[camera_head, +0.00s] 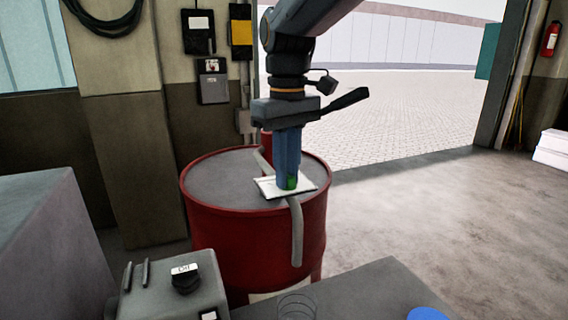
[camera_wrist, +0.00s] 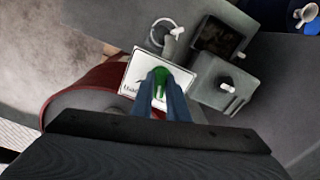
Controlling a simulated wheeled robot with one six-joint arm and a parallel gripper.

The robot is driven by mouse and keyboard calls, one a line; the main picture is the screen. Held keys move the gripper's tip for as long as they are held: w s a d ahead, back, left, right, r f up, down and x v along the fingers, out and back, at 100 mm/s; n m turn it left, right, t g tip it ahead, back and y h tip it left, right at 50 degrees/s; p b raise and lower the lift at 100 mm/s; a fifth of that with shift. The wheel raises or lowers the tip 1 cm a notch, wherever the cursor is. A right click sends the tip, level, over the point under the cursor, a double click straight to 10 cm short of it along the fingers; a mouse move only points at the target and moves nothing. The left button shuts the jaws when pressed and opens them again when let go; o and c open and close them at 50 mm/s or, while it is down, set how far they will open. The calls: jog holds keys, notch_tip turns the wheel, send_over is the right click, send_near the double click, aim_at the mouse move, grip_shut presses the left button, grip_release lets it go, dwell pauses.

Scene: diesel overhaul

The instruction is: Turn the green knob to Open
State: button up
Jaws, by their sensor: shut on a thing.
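The green knob (camera_head: 292,181) shows as a small green patch at the tip of my gripper (camera_head: 289,184), over a white plate (camera_head: 268,189) on top of a red drum (camera_head: 255,240). In the wrist view the green knob (camera_wrist: 160,84) sits between the two blue fingers of my gripper (camera_wrist: 160,88), with the white plate (camera_wrist: 138,72) behind it. My gripper is shut on the knob and points straight down in the head view. Most of the knob is hidden by the fingers, and the lettering on the plate is partly covered and too small to read.
A grey hose (camera_head: 296,232) hangs over the drum's front. Open floor (camera_head: 420,210) lies to the right.

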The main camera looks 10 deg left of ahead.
jog(key=m+p, duration=0.4)
jog(key=m, duration=0.2)
jog(key=shift+s+d+r, duration=0.1)
jog(key=shift+r, duration=0.05)
jog(key=m+p, duration=0.2)
jog(key=m, duration=0.1)
jog(key=shift+m+p, duration=0.4)
jog(key=shift+f+m, duration=0.2)
jog(key=shift+m, duration=0.6)
jog(key=o, duration=1.5)
jog(key=shift+r, duration=0.1)
jog(key=shift+r+p, duration=0.65)
jog(key=shift+r, duration=2.8)
